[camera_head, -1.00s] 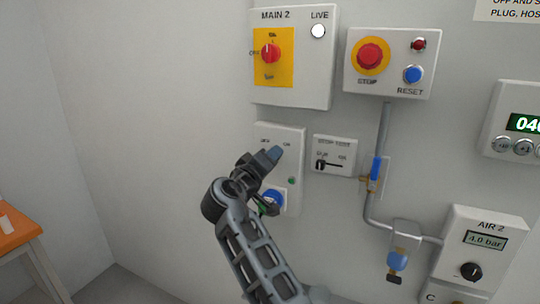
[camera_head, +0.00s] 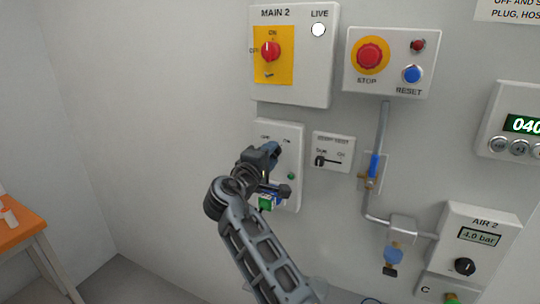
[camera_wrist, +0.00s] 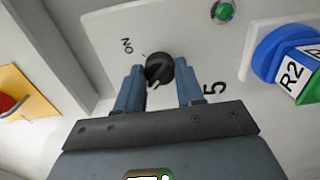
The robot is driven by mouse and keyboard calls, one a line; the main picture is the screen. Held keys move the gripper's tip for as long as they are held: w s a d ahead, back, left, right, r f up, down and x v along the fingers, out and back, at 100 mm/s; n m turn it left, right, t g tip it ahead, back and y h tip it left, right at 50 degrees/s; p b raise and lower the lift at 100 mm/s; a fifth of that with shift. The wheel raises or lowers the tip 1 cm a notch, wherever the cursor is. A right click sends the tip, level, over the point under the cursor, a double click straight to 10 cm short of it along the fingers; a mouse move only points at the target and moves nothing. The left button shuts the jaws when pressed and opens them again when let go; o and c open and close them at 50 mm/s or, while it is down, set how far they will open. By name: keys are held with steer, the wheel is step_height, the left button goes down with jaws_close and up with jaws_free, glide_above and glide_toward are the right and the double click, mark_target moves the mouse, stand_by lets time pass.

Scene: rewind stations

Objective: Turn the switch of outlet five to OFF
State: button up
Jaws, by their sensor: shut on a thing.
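The outlet five switch is a small round black knob (camera_wrist: 159,68) on a pale panel (camera_wrist: 100,22), with the number 5 printed beside it. Its white mark points down toward my gripper in the wrist view, away from the word ON at its upper left. My gripper (camera_wrist: 158,82) has one finger on each side of the knob and is shut on it. No OFF word shows in the wrist view. In the head view my gripper (camera_head: 273,152) covers the knob at the outlet panel (camera_head: 293,136).
A blue round socket (camera_wrist: 270,52) with a green part marked R2 is beside the switch. A green lamp (camera_wrist: 223,11) is above. The MAIN 2 box (camera_head: 312,85) is above the panel; a small switch box (camera_head: 333,152) and a pipe (camera_head: 384,125) are to its right.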

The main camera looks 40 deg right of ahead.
stand_by(0.4)
steer(key=o, duration=1)
steer(key=shift+o, duration=0.2)
steer(key=shift+a, duration=0.1)
steer(key=b+v, duration=0.2)
steer(key=v, duration=0.5)
steer(key=shift+s+a, duration=0.15)
steer(key=shift+a, duration=0.15)
steer(key=shift+f, duration=0.1)
